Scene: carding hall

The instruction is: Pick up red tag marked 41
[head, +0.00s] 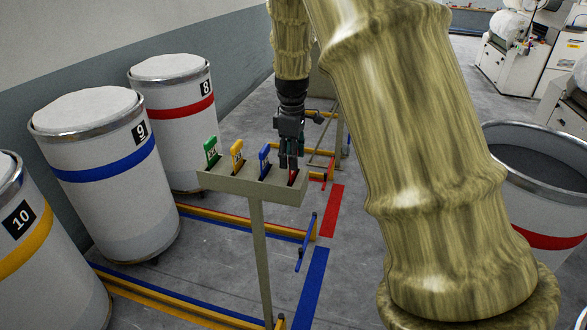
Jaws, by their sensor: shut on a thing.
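A red tag (292,177) sits in the right-hand slot of a small beige stand (228,184). My gripper (289,163) points down over this slot and is shut on the red tag. Most of the tag is hidden behind the fingers, and its number cannot be read. To its left, a blue tag (264,155), a yellow tag (237,151) and a green tag (211,149) stand upright in the same stand.
White cans marked 8 (175,131), 9 (110,190) and 10 (50,270) stand at the left. A dark-topped can with a red band (548,241) stands at the right. Low coloured rails (221,219) cross the floor behind the stand. Machines (512,60) stand far right.

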